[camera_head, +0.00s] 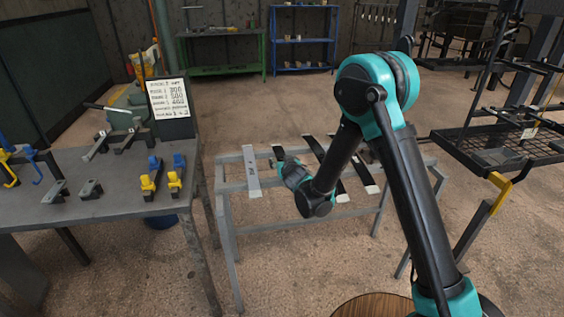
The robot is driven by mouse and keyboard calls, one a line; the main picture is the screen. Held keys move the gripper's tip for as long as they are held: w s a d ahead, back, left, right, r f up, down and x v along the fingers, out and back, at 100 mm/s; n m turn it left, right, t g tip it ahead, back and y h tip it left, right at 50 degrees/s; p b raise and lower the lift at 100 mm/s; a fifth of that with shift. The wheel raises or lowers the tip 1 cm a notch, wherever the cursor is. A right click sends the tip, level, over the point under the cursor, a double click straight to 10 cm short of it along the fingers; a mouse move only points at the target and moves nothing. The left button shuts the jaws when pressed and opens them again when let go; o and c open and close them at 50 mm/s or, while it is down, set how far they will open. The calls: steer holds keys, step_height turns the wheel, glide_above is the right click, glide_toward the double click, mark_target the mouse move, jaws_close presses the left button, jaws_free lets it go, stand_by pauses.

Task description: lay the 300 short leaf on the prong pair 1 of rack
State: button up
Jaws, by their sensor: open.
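Several long flat spring leaves lie across a grey metal stand (228,186) in the middle: a pale grey leaf (251,172) at the left and darker leaves with pale ends, one of them here (312,148). I cannot read which is the 300 short leaf. A black rack (486,142) with prongs and a mesh shelf stands at the right. Its prong pair 1 cannot be made out.
A grey workbench (105,205) at the left holds clamps with yellow and blue parts and a sign (170,101) with numbers. A green shelf (225,70) and a blue shelf (300,68) stand at the back. The floor beyond the stand is clear.

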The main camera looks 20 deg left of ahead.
jaws_close()
stand_by(0.3)
steer(key=shift+r, duration=0.1)
step_height(320, 180, up, 20)
stand_by(0.9)
